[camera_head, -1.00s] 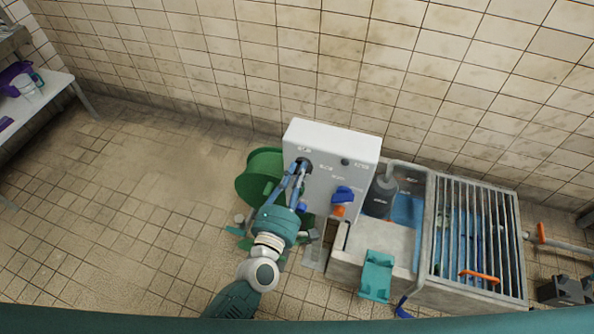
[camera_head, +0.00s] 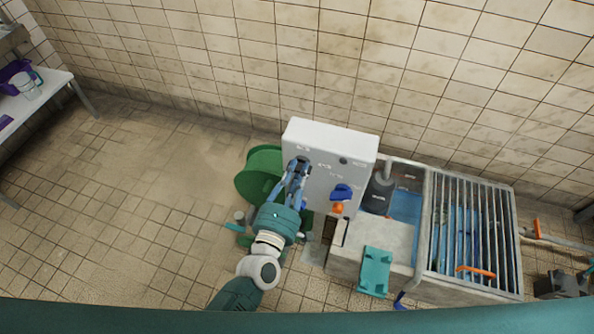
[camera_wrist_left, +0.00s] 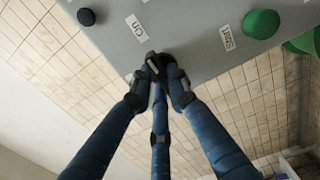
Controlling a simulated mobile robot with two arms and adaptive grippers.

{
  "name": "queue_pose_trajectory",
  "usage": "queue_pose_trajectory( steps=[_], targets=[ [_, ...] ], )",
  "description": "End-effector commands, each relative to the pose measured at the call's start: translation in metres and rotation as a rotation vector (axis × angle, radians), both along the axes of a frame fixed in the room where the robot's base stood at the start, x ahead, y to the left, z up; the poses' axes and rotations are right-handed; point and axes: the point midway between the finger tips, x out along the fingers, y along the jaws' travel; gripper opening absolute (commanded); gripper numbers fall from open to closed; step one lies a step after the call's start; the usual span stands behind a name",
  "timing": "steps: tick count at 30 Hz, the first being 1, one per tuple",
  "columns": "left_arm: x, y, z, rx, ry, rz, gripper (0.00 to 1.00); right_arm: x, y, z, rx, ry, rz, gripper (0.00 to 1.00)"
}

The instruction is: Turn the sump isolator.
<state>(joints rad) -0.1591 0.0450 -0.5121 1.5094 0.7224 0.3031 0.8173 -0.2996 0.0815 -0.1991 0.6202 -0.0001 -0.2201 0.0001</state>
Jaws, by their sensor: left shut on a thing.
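The sump isolator appears to be the small dark knob (camera_wrist_left: 156,63) on the front of the pale control box (camera_head: 330,140). It is mostly hidden by my fingers, so its angle cannot be told. My left gripper (camera_head: 299,165) is at the upper left of the box face. In the left wrist view, the gripper (camera_wrist_left: 163,76) has its three blue fingers closed together around the knob. An "On" label (camera_wrist_left: 136,27) is just beside the fingertips, and a "Start" label (camera_wrist_left: 227,38) is to the right. My right gripper is not in view.
A green button (camera_wrist_left: 262,24) and a black button (camera_wrist_left: 86,17) are on the panel. A blue handle (camera_head: 342,191) sticks out of the box. A green reel (camera_head: 257,173) stands left of it. The grated sump (camera_head: 472,235) is at right. The floor at left is open.

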Motion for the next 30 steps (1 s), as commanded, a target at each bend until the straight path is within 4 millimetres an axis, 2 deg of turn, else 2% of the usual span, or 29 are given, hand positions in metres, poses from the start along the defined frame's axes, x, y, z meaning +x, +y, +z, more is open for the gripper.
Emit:
queue_pose_trajectory(
  steps=[7,8,10,11,19,22,26,30],
  targets=[
    [-0.001,-0.001,-0.001,0.004,0.001,-0.002,0.00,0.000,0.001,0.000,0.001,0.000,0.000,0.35],
    [-0.001,-0.001,-0.001,0.004,0.001,-0.002,0.20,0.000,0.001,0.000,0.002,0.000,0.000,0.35],
    [-0.001,-0.001,-0.001,0.004,0.001,-0.002,0.34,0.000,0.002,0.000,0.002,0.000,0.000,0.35],
    [-0.001,-0.001,-0.001,0.003,0.001,-0.002,0.35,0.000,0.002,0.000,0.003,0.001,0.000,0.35],
    [-0.001,0.000,-0.001,0.002,0.000,-0.001,0.35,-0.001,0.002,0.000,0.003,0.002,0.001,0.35],
    [-0.006,0.002,-0.002,0.003,0.002,-0.001,0.35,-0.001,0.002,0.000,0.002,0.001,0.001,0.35],
    [-0.025,0.008,-0.002,0.003,0.003,-0.002,0.35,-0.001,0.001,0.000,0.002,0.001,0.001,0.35],
    [-0.055,0.017,-0.002,0.003,0.004,-0.003,0.35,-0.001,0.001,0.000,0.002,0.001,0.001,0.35]
  ],
)
